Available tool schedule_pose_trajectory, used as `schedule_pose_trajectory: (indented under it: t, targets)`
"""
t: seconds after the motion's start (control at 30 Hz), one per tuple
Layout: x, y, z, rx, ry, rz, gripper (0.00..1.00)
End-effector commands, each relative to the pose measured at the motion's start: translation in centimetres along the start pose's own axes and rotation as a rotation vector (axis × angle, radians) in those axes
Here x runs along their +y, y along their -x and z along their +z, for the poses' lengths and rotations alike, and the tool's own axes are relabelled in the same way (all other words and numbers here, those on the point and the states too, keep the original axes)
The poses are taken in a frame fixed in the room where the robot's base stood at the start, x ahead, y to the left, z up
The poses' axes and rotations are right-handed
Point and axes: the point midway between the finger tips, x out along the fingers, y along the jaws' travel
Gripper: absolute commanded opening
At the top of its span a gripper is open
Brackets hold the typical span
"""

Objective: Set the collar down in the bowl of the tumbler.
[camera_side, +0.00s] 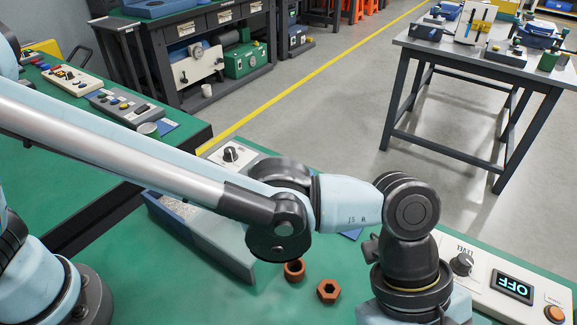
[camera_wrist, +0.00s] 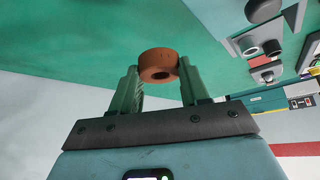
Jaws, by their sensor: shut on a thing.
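My gripper (camera_wrist: 158,68) is shut on a brown-orange collar (camera_wrist: 154,58), a thick ring with a dark hole, in the wrist view. The collar sits between the two green fingertips, with green surface behind it. In the side view the fingers and the held collar are out of sight, below or behind my arm. I cannot make out the tumbler's bowl for certain. A white control panel (camera_side: 482,284) with a dark knob, a display reading OFF and an orange button stands at the lower right of the side view.
Two loose brown-orange rings, one (camera_side: 294,270) and another with a hexagonal hole (camera_side: 328,291), lie on the green bench (camera_side: 205,299). Grey devices (camera_wrist: 266,48) show at the wrist view's upper right.

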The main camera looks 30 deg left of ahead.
Motion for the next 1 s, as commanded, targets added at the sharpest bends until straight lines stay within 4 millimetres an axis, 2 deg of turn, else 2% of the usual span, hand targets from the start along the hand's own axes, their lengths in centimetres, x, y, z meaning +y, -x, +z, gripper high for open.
schedule_pose_trajectory:
  t: [0.03,0.1,0.23,0.4,0.8,1.0]
  targets:
    - [0.5,-1.2,-1.0,0.000,-0.046,0.030,0.06]
    - [1.1,-2.4,-1.9,-0.001,-0.095,0.062,0.06]
    - [1.8,-3.7,-2.6,-0.001,-0.147,0.094,0.06]
    - [2.0,-6.0,-1.6,-0.001,-0.159,0.102,0.06]
    - [1.9,-9.8,1.0,-0.001,-0.156,0.099,0.06]
    - [1.9,-10.5,1.5,-0.001,-0.155,0.099,0.06]
